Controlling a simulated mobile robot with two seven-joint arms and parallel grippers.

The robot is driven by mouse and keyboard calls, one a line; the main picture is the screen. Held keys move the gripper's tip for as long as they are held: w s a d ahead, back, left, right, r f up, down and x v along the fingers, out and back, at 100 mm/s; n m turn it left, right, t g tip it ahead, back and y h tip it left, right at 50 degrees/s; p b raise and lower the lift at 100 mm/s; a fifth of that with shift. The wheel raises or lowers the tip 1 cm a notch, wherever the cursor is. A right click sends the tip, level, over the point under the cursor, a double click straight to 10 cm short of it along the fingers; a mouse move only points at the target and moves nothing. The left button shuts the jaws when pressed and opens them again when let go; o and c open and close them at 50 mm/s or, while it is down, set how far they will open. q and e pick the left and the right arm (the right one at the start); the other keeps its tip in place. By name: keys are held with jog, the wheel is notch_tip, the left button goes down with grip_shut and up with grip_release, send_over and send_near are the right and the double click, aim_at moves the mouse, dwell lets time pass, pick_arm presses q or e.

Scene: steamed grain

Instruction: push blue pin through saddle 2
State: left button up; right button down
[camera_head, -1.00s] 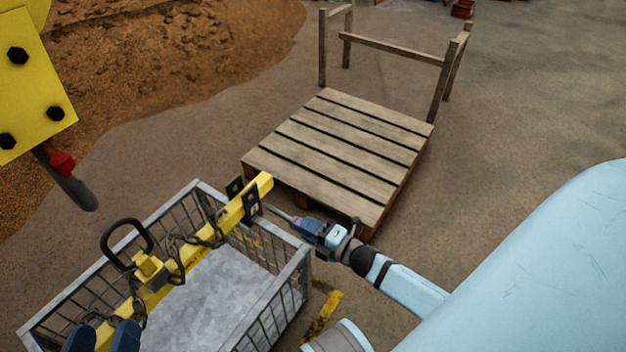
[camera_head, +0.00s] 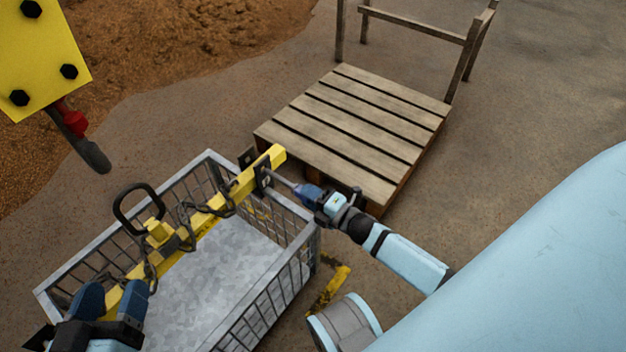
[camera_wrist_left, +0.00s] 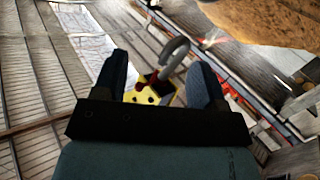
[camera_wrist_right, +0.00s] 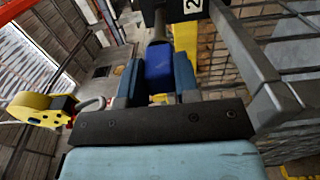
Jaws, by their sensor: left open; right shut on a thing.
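The blue pin is in my right gripper (camera_head: 308,194). Its blue grip (camera_wrist_right: 160,65) is between the fingers in the right wrist view, and its grey shaft (camera_head: 283,180) points left at saddle 2. Saddle 2 (camera_head: 262,179) has black plates beside the far end of a yellow beam (camera_head: 215,204); a "2" label (camera_wrist_right: 193,5) shows in the right wrist view. The shaft tip is at or very near the near plate; I cannot tell how far in it is. My left gripper (camera_head: 111,299) is open at the beam's near end.
The beam lies over a grey mesh cage (camera_head: 228,162), with a black ring and chains on it. A wooden pallet (camera_head: 350,120) stands behind. A grey hook (camera_head: 95,157) hangs from a yellow block (camera_head: 40,55) at upper left. Open ground lies right of the pallet.

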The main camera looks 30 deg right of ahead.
aim_at(290, 183)
jog(key=shift+b+x, duration=0.3)
jog(key=shift+x, duration=1.65)
jog(key=shift+w+a+b, duration=0.2)
jog(key=shift+w+b, duration=0.2)
jog(key=shift+w, duration=0.3)
jog(key=shift+w+a, duration=0.2)
jog(key=shift+w, duration=0.35)
jog(key=shift+b+x, duration=0.3)
jog(key=shift+x, duration=1.15)
pick_arm(q)
jog(key=shift+w+a+m+t, duration=0.35)
jog(key=shift+w+m, duration=0.25)
jog(key=shift+m, duration=0.2)
pick_arm(e)
jog(key=shift+x, duration=0.8)
pick_arm(q)
jog(key=shift+r, duration=0.2)
pick_arm(e)
jog(key=shift+w+r, duration=0.1)
jog(key=shift+w, duration=0.05)
